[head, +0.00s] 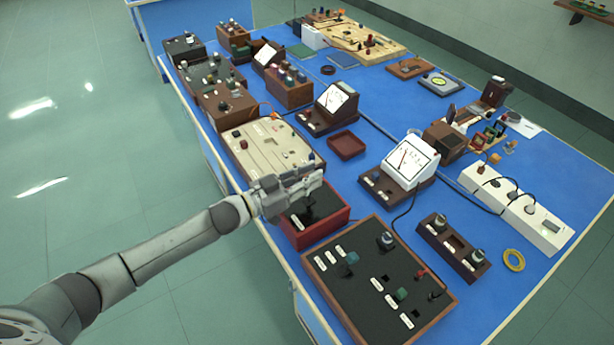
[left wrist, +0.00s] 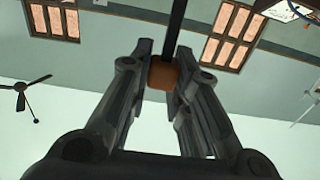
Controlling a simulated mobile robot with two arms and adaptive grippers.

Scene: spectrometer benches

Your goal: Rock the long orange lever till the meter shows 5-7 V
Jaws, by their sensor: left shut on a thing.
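My left gripper (head: 312,182) reaches in from the left over a red-sided box with a dark top (head: 322,228) at the front left of the blue bench. In the left wrist view its fingers (left wrist: 163,68) are shut on the lever's orange end (left wrist: 165,76), with a black rod (left wrist: 176,30) running from it. In the head view the gripper hides most of the lever. A white-faced meter (head: 411,162) stands right of the box; its needle shows, but its numbers are too small to read. Other meters (head: 335,97) stand farther back. My right gripper is not in view.
A wood-framed black panel (head: 375,285) with knobs lies in front of the box. A beige panel (head: 268,147) stands just behind it. A small red tray (head: 347,145), a white power strip (head: 525,215) and a yellow ring (head: 513,260) are also on the bench (head: 470,305).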

